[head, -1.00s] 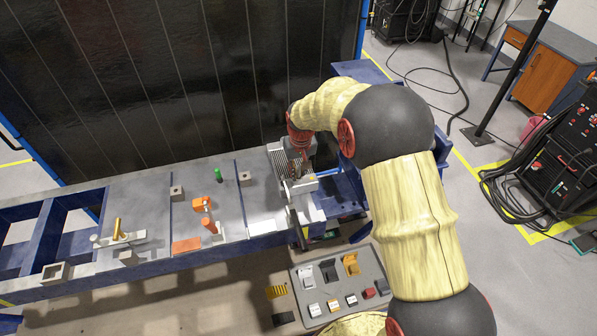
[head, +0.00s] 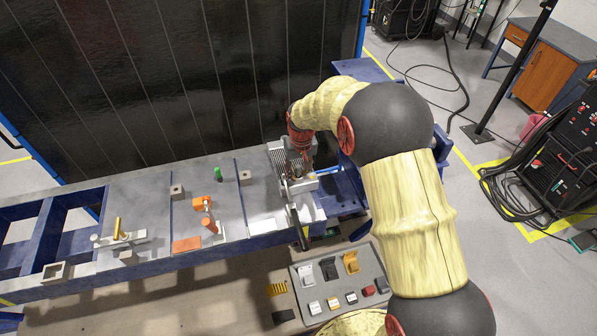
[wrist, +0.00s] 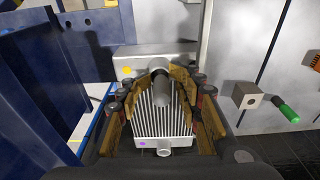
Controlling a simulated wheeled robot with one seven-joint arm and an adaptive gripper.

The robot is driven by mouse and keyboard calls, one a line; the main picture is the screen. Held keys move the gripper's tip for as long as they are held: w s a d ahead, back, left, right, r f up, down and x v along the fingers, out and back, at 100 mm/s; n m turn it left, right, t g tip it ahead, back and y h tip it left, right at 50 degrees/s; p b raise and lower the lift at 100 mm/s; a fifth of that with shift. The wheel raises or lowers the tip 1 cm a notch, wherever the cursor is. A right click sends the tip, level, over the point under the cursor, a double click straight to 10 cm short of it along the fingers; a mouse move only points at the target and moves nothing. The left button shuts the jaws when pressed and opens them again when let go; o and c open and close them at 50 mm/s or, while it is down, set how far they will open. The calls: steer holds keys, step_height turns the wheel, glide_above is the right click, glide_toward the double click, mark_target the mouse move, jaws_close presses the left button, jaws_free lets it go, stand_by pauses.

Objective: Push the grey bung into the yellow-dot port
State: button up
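The ribbed metal jig block (head: 278,160) stands at the right end of the bench; it fills the middle of the wrist view (wrist: 150,122). A yellow dot (wrist: 127,71) marks its far grey housing, with a round port stub beside it. A purple dot (wrist: 142,145) is beside another stub (wrist: 165,152) on the near side. My gripper (wrist: 163,76) is over the block, its tan fingers closed in on both sides of a grey cylinder, apparently the bung (wrist: 161,92). The bung lines up with the yellow-dot stub. Fingers and bung hide whether its end is inside.
A grey tray (head: 330,258) of small parts lies below. Blue frame walls (wrist: 40,90) rise close at the wrist view's left.

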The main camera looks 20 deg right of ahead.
steer(key=s+r+t, duration=0.1)
steer(key=s+r, duration=0.3)
steer(key=r, duration=0.6)
steer(key=s+r, duration=0.4)
steer(key=r, duration=0.6)
steer(key=s+r+t, duration=0.1)
steer(key=s+r, duration=0.2)
steer(key=s, duration=1)
steer(key=s+r+t, duration=0.2)
steer(key=s, duration=1.1)
steer(key=shift+r, duration=0.4)
steer(key=shift+b, duration=0.35)
step_height(320, 180, down, 15)
steer(key=b, duration=1.4)
steer(key=shift+b, duration=0.35)
steer(key=shift+r, duration=0.1)
